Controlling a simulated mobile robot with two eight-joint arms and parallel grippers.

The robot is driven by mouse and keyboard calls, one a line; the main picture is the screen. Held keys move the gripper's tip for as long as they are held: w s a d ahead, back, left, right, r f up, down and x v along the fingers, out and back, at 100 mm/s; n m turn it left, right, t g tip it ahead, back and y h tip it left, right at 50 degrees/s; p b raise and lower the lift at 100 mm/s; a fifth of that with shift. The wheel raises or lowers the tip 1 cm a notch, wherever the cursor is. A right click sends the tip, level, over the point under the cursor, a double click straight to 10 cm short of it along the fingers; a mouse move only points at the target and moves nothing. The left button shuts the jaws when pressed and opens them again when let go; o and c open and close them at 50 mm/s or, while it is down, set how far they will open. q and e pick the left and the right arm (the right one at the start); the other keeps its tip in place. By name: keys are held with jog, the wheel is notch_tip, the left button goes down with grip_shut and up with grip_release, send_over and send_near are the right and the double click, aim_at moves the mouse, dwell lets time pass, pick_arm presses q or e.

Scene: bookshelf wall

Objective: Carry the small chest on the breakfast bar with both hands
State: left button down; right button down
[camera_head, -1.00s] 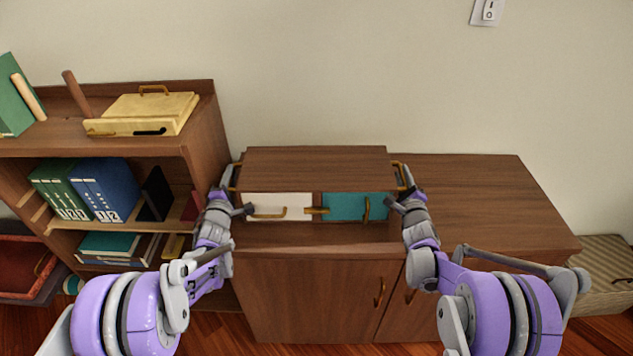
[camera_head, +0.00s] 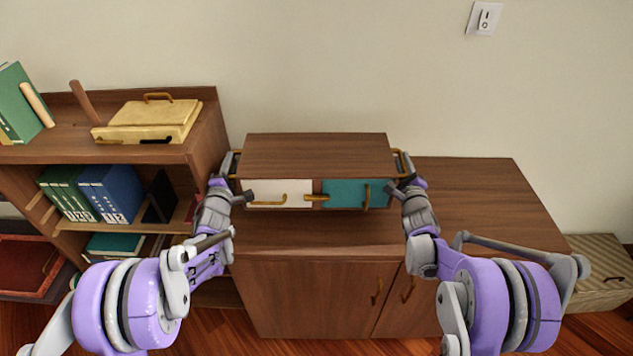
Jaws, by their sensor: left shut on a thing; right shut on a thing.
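The small chest (camera_head: 317,155) has a brown wooden top, a white drawer front (camera_head: 275,193), a teal drawer front (camera_head: 345,193) and brass handles. It is level and held above the left part of the brown cabinet top (camera_head: 317,232). My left gripper (camera_head: 232,168) is shut at the chest's left side handle. My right gripper (camera_head: 402,165) is shut on the right side handle (camera_head: 405,157). The wrists partly hide the fingers and handles.
A bookshelf (camera_head: 205,135) with binders stands close on the left, with a yellow case (camera_head: 150,120) on top. The cabinet top is bare on the right (camera_head: 470,200). The wall is behind, and a striped box (camera_head: 600,270) stands at the far right.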

pick_arm(q)
jog(key=shift+s, duration=0.1)
pick_arm(e)
jog(key=shift+s, duration=0.1)
dwell(0.6)
